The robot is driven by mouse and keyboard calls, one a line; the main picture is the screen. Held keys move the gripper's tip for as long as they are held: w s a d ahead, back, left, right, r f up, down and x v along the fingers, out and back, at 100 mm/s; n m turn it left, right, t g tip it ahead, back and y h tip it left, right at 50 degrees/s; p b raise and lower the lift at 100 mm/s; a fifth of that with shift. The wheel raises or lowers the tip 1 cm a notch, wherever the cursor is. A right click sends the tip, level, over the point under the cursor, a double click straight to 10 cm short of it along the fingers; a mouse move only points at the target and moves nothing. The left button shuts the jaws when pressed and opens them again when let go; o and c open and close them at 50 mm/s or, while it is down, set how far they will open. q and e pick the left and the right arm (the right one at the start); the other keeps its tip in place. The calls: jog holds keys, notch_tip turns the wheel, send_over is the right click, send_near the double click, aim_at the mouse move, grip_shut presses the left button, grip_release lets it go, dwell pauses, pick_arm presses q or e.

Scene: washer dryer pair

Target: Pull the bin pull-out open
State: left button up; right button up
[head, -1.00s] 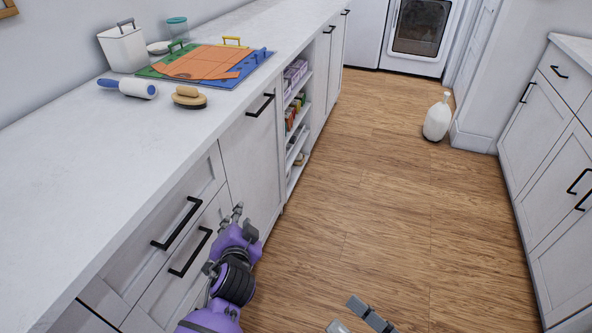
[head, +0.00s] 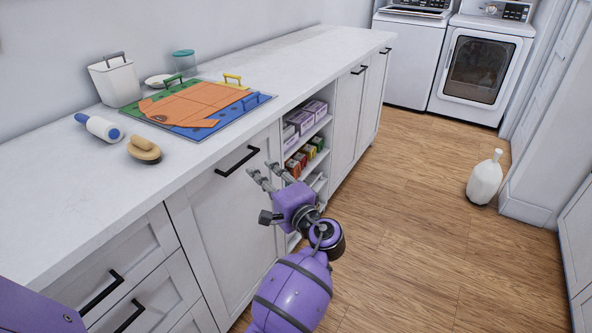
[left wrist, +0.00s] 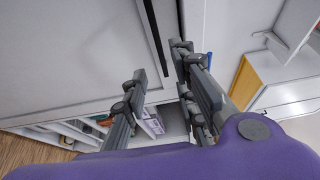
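The bin pull-out looks to be the tall white panel front (head: 225,215) under the counter in the head view, with a black bar handle (head: 237,161) near its top. My left gripper (head: 262,172) is open and empty, with its two fingers apart just right of the handle's right end. In the left wrist view the dark handle (left wrist: 155,35) runs down from the top edge, lined up with the gap between my open fingers (left wrist: 158,62). I see no contact with it. The front sits flush with its neighbours. My right gripper is out of view.
Drawers with black handles (head: 102,291) are left of the panel. Open shelves (head: 307,140) with boxes are right of it. A white jug (head: 485,180) stands on the otherwise clear floor.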

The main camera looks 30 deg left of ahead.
pick_arm(q)
jog(key=s+x, duration=0.1)
jog(key=x, duration=0.6)
jog(key=shift+a+r, duration=0.15)
jog(key=shift+a, duration=0.55)
grip_shut()
